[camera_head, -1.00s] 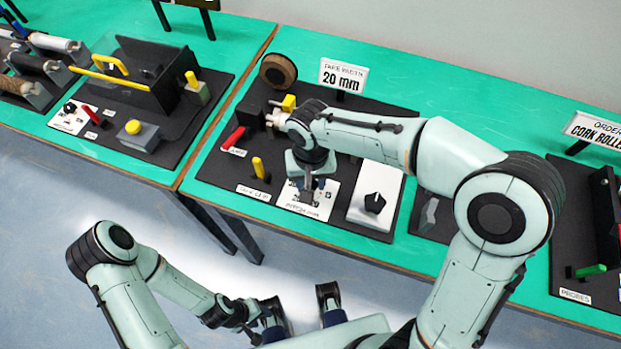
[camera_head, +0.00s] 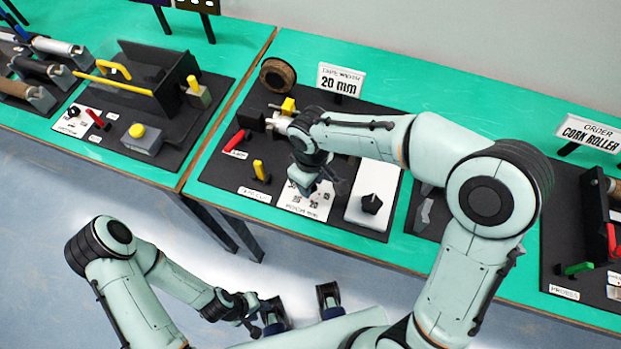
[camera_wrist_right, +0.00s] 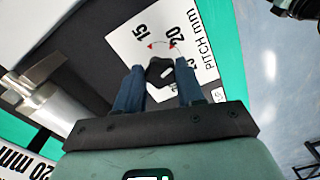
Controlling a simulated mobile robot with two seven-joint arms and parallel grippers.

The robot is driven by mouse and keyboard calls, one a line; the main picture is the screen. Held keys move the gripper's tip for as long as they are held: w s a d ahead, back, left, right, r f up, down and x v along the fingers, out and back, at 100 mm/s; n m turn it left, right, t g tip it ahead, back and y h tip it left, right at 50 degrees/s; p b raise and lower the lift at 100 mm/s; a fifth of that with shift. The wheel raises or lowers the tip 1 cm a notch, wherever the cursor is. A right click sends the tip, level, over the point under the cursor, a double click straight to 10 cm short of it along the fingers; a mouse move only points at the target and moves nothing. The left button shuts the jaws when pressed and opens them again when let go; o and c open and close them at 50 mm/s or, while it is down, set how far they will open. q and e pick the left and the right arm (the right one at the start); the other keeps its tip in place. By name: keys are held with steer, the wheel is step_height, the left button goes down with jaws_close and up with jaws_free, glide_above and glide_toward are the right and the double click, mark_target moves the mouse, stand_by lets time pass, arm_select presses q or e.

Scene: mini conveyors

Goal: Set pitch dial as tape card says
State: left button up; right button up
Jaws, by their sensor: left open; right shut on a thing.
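The tape card (camera_head: 341,80) stands at the back of the station and reads 20 mm. The white pitch plate (camera_head: 290,199) lies at the front of the station, partly hidden by my right gripper (camera_head: 318,190). In the right wrist view, the black pitch dial (camera_wrist_right: 160,72) sits between the two blue fingers of my right gripper (camera_wrist_right: 159,88), which is shut on it. Printed 15 and 20 and red marks show beyond the dial; its exact setting is unclear. My left gripper (camera_head: 300,310) is open and empty, low in front of the tables.
A white box with a black knob (camera_head: 371,204) stands right of the pitch plate. A yellow lever (camera_head: 260,170) and a red lever (camera_head: 237,141) are to its left. The cork roller order card (camera_head: 590,134) is far right. The floor in front is clear.

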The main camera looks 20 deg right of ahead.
arm_select(q)
steer(key=shift+w+r+p, duration=0.15)
steer(key=shift+r+p, duration=0.15)
steer(key=shift+r, duration=0.1)
arm_select(e)
steer(key=shift+w+n, duration=0.1)
steer(key=shift+n, duration=1)
steer(key=o, duration=1)
steer(key=shift+o, duration=0.2)
arm_select(q)
steer(key=shift+w+r+p, duration=0.25)
steer(key=shift+r+p, duration=0.25)
steer(key=shift+r, duration=0.05)
steer(key=shift+w+r+p, duration=0.2)
steer(key=shift+r+p, duration=0.25)
steer(key=shift+r, duration=0.05)
arm_select(e)
step_height(320, 180, up, 14)
steer(key=shift+f, duration=0.25)
arm_select(q)
steer(key=shift+s, duration=0.1)
